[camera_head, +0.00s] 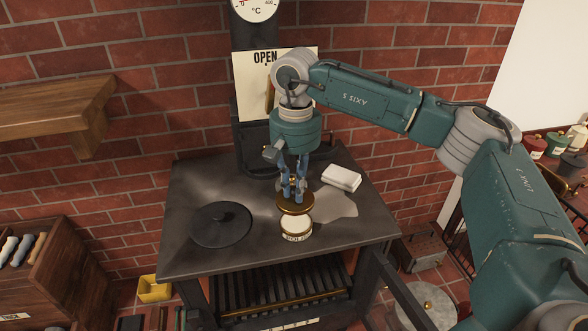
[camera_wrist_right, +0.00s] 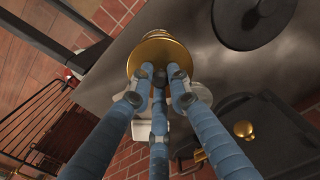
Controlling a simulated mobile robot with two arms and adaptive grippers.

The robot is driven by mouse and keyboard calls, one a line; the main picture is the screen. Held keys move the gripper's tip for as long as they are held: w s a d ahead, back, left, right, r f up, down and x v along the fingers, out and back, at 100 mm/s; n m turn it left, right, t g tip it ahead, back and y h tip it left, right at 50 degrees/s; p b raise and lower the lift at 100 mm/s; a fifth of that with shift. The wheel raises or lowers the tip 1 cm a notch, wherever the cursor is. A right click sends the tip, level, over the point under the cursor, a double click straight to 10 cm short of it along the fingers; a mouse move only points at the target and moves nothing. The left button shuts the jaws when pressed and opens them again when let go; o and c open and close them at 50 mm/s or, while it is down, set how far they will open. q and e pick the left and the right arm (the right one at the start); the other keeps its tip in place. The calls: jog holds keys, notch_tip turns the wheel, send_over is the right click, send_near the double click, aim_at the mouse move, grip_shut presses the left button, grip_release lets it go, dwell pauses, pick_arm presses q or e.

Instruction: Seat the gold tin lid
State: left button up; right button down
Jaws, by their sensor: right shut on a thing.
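The gold tin lid (camera_head: 295,204) is a round gold disc held level under my right gripper (camera_head: 294,186). My right gripper is shut on it from above with its blue fingers. A pale tin (camera_head: 297,228) with dark lettering stands upright on the dark table, right below the lid. In the head view the lid sits just above and behind the tin's top; I cannot tell whether they touch. In the right wrist view the gold lid (camera_wrist_right: 157,47) shows past the blue fingertips (camera_wrist_right: 161,76) and hides most of the tin. My left gripper is not in view.
A round black lid (camera_head: 221,225) lies on the dark table (camera_head: 185,262) left of the tin. A white block (camera_head: 341,178) lies at the back right. An "OPEN" sign (camera_head: 249,90) stands behind my right gripper. The table's front left is clear.

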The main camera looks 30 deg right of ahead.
jog(key=shift+d+f, duration=0.2)
jog(key=shift+f, duration=0.3)
jog(key=shift+f+b, duration=0.7)
jog(key=shift+a+f+b, duration=0.1)
jog(key=shift+f+b, duration=0.4)
jog(key=shift+f, duration=0.35)
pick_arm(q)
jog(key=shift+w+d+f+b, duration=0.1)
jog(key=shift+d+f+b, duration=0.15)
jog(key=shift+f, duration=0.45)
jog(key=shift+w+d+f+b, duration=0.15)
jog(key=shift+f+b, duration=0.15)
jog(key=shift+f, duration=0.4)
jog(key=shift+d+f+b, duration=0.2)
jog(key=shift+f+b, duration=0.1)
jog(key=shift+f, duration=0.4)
pick_arm(e)
jog(key=shift+f, duration=1.25)
pick_arm(q)
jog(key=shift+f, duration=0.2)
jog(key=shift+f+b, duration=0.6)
jog(key=shift+b, duration=0.2)
pick_arm(e)
jog(key=shift+f, duration=0.6)
jog(key=c, duration=1.6)
grip_release()
